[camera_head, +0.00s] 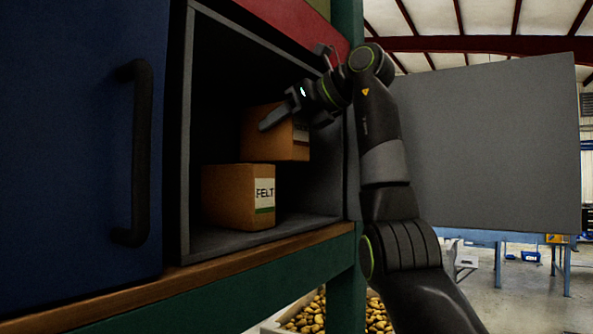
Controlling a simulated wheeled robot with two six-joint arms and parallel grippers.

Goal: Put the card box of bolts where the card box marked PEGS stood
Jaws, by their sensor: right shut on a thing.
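My right gripper (298,118) reaches into the open grey compartment from the right and is shut on a brown card box (262,142). That box has a pale label on its right face, partly covered by a finger, and I cannot read it. The box shows above and behind a second card box marked FELT (228,197), and whether the two touch is unclear. The FELT box stands upright on the compartment floor. No box marked PEGS and no readable bolts label shows. My left gripper is out of view.
A blue door (80,130) with a black handle (137,155) covers the left side. A grey panel (480,145) stands out at the right. A wooden ledge (230,262) runs below the compartment. Bare floor (290,222) shows right of the FELT box. Potatoes (305,318) lie below.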

